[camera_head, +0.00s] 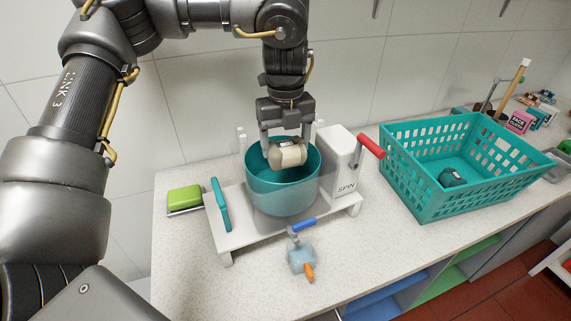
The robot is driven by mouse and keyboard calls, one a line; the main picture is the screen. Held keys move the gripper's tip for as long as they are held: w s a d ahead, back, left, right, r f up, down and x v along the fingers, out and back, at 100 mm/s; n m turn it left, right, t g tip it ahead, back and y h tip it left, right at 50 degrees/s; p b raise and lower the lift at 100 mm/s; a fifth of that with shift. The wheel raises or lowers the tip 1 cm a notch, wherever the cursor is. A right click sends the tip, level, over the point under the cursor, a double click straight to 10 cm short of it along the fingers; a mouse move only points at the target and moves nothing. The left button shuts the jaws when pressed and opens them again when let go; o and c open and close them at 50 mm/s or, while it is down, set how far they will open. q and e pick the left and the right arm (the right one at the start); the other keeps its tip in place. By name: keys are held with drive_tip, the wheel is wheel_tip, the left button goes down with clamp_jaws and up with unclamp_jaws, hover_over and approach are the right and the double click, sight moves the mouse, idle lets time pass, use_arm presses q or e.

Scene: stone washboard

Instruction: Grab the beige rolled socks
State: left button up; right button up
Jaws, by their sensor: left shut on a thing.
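The beige rolled socks (289,155) are between the fingers of my left gripper (288,142). The gripper points down and is shut on them. They are over the mouth of the teal tub (284,194) of the spinner, near its rim. Whether they touch the inside of the tub I cannot tell. My right gripper is not in view.
The spinner's white base has a box marked SPIN (343,168) with a red handle (370,146). A teal basket (433,201) to the right holds a dark teal bundle (452,178). A green sponge (184,197) lies at the left.

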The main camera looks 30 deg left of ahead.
sight(286, 141)
use_arm(q)
wheel_tip(286, 141, up, 7)
drive_tip(key=shift+f, duration=0.15)
